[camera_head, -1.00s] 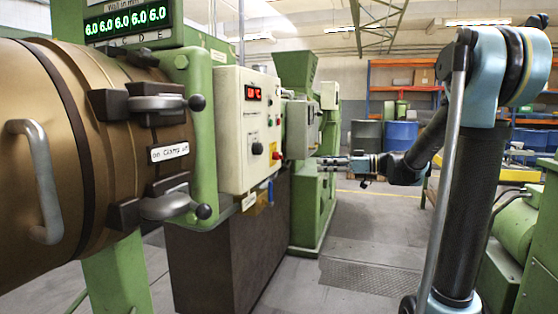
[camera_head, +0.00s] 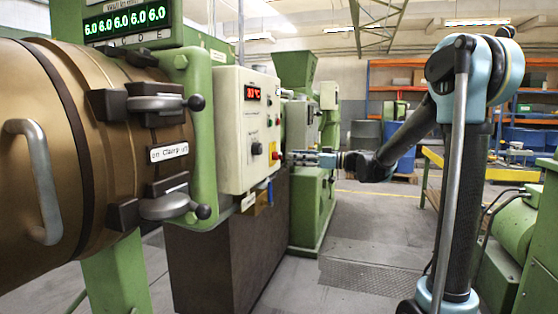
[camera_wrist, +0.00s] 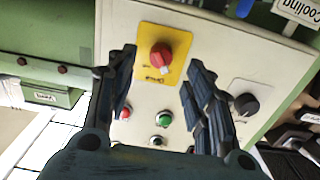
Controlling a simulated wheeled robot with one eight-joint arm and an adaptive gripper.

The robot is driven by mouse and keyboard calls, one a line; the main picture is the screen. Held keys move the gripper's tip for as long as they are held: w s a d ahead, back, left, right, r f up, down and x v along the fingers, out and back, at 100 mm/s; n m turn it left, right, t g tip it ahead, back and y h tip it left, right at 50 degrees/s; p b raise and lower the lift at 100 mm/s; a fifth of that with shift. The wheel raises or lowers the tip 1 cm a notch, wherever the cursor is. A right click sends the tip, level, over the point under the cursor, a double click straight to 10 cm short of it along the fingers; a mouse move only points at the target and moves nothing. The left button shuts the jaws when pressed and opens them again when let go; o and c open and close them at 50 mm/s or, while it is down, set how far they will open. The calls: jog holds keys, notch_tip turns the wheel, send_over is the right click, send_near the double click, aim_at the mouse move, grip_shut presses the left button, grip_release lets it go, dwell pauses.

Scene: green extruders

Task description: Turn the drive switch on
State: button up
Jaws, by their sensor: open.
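The control panel (camera_head: 236,152) is a cream box with a red display on the front of the green machine. In the wrist view its face (camera_wrist: 211,69) fills the middle, rotated. It carries a red rotary switch on a yellow plate (camera_wrist: 177,42), a black knob (camera_wrist: 246,104), a green button (camera_wrist: 164,118) and a red button (camera_wrist: 124,111). Which control is the drive switch cannot be read. My gripper (camera_wrist: 160,85) is open and empty, with the red rotary switch showing between its fingers. In the head view my gripper (camera_head: 290,157) reaches the panel's right side; contact cannot be told.
A brown barrel (camera_head: 50,140) with clamp handles (camera_head: 165,103) stands at the left. Another green machine (camera_head: 515,235) is at the right. The floor (camera_head: 375,235) between the machines is clear.

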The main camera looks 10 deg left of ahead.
aim_at(280, 155)
jog(key=a, duration=0.6)
jog(key=shift+w+a, duration=0.25)
jog(key=shift+a, duration=0.1)
